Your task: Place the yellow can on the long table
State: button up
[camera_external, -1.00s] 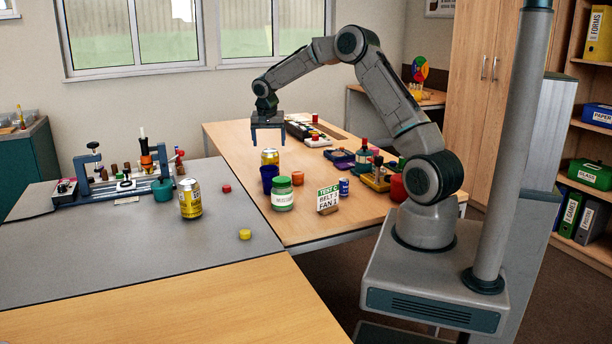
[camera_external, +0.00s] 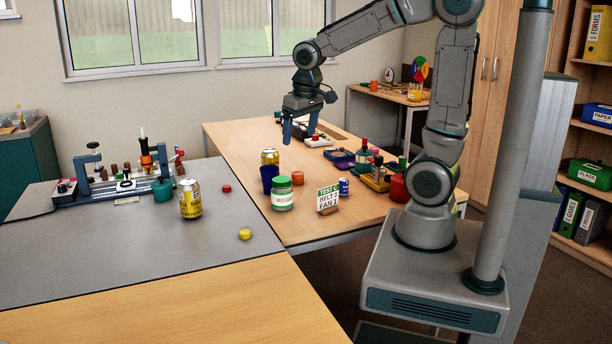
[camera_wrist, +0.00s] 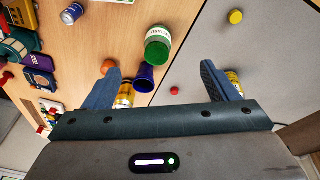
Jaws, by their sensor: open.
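One yellow can (camera_external: 190,199) stands upright on the grey table (camera_external: 110,250). A second yellow can (camera_external: 270,157) stands on the wooden table (camera_external: 235,135), behind the blue cup (camera_external: 268,178), which partly hides it. My gripper (camera_external: 298,138) is open and empty, above the wooden table and to the right of the second can. In the wrist view, the fingers (camera_wrist: 160,68) are spread. One yellow can (camera_wrist: 125,94) shows partly beside the left finger, and the other can (camera_wrist: 233,80) shows partly behind the right finger.
A red cap (camera_external: 226,188) and a yellow cap (camera_external: 244,234) lie on the grey table. An apparatus (camera_external: 120,183) stands at its back. The front wooden surface (camera_external: 190,310) is bare.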

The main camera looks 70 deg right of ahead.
jog(key=s+a+f+n+y, duration=0.1)
jog(key=s+a+n, duration=0.3)
jog(key=s, duration=0.7)
jog(key=shift+s+a+f+y, duration=0.3)
jog(key=shift+s+a+f, duration=0.05)
jog(key=shift+a+f, duration=0.35)
